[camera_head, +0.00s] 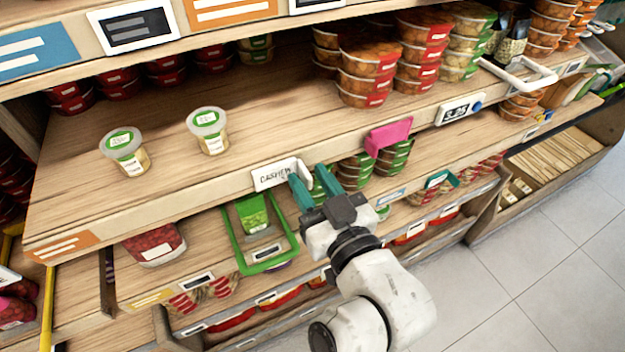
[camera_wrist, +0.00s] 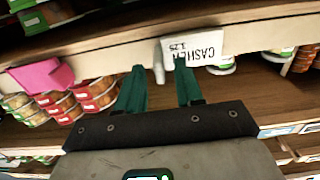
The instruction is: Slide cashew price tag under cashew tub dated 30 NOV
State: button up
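The white cashew price tag (camera_head: 272,174) is on the front edge of the upper wooden shelf (camera_head: 170,195). It shows upside down in the wrist view (camera_wrist: 200,48). My gripper (camera_head: 309,178) is at the tag's right end in the head view, its teal fingers apart. In the wrist view one fingertip overlaps the tag, and a white piece shows between the fingers (camera_wrist: 160,68); contact is unclear. Two clear tubs with green-and-white lids, one at the left (camera_head: 125,152) and another farther right (camera_head: 208,131), stand upright on the shelf. Their dates are too small to read.
A pink tag (camera_head: 388,136) and a 3.25 price tag (camera_head: 459,110) are along the shelf edge to the right. Stacked orange tubs (camera_head: 367,72) fill the back right. A green-framed tray (camera_head: 262,232) is below. Shelf around the two tubs is clear.

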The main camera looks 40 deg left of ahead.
grip_shut()
dwell(1.4)
